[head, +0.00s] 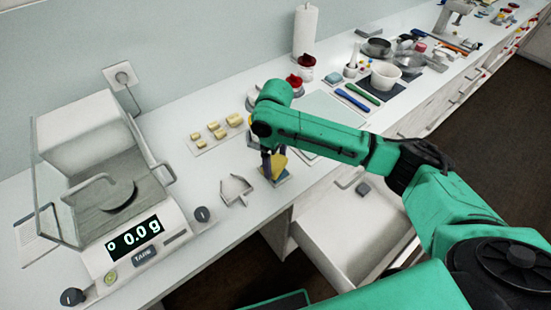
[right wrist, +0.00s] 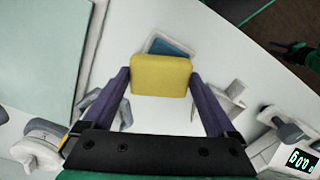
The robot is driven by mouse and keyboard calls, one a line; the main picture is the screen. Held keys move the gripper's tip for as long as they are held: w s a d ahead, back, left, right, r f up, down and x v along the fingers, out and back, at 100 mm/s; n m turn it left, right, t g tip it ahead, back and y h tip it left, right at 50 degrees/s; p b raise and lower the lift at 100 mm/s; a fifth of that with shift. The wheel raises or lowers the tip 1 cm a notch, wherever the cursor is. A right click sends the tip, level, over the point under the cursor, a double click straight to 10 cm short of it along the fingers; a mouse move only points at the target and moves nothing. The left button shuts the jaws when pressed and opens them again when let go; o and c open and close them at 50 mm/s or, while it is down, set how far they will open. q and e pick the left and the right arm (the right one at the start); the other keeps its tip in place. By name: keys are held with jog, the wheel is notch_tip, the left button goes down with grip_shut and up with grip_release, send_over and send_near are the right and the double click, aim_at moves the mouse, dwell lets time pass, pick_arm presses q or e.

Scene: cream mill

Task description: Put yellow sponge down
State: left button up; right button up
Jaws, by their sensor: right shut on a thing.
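The yellow sponge (right wrist: 160,75) is held between the two purple fingers of my right gripper (right wrist: 160,88). In the head view the sponge (head: 279,163) shows partly behind the right gripper (head: 272,165), just above the counter. A small blue pad on a light holder (right wrist: 170,47) lies beneath and just beyond the sponge in the right wrist view. Whether the sponge touches it, I cannot tell. A dark and green part, seemingly my left gripper (right wrist: 297,54), shows small at the right edge of the wrist view; its jaws are unclear.
A grey metal scoop-like piece (head: 236,190) lies left of the holder. A scale (head: 135,240) reading 0.0 g stands further left. A board with several pale yellow blocks (head: 198,149) lies behind. A pale green mat (head: 322,110) and an open drawer (head: 350,225) are to the right.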

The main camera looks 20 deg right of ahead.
aim_at(275, 163)
jog(key=shift+a, duration=0.1)
jog(key=o, duration=1)
jog(key=shift+c, duration=0.2)
jog(key=shift+r, duration=0.4)
notch_tip(275, 163, up, 11)
jog(key=b, duration=0.1)
jog(key=shift+r, duration=0.2)
jog(key=shift+f, duration=0.1)
